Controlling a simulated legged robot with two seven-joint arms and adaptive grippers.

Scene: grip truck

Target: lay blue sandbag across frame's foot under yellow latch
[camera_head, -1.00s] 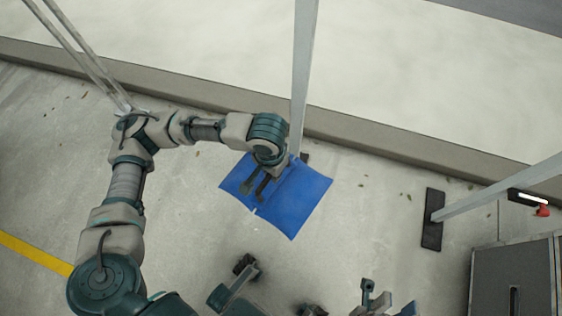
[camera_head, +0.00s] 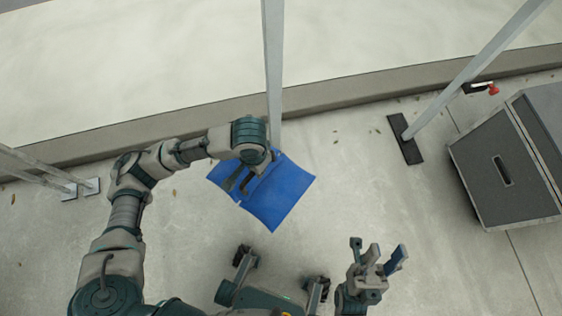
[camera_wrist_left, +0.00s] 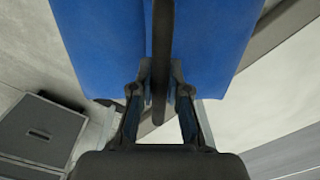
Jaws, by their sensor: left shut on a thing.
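The blue sandbag (camera_head: 280,195) lies spread at the base of a grey upright post (camera_head: 273,70). In the left wrist view the sandbag (camera_wrist_left: 105,45) has a dark strap (camera_wrist_left: 162,60) along its middle. My left gripper (camera_head: 240,182) is over the bag, shut on it at the strap; its fingers (camera_wrist_left: 158,100) meet there in the wrist view. The foot of this post is hidden by the bag and gripper, so I cannot tell whether the bag rests on it. No yellow latch shows. My right gripper (camera_head: 378,258) is open and empty at the lower right.
A slanted post (camera_head: 470,70) stands on a black foot plate (camera_head: 405,140) at right. A grey case (camera_head: 505,170) and a small red item (camera_head: 493,90) are beyond it. A low kerb (camera_head: 350,100) runs behind. Posts with plates (camera_head: 68,190) stand at left. Concrete between is clear.

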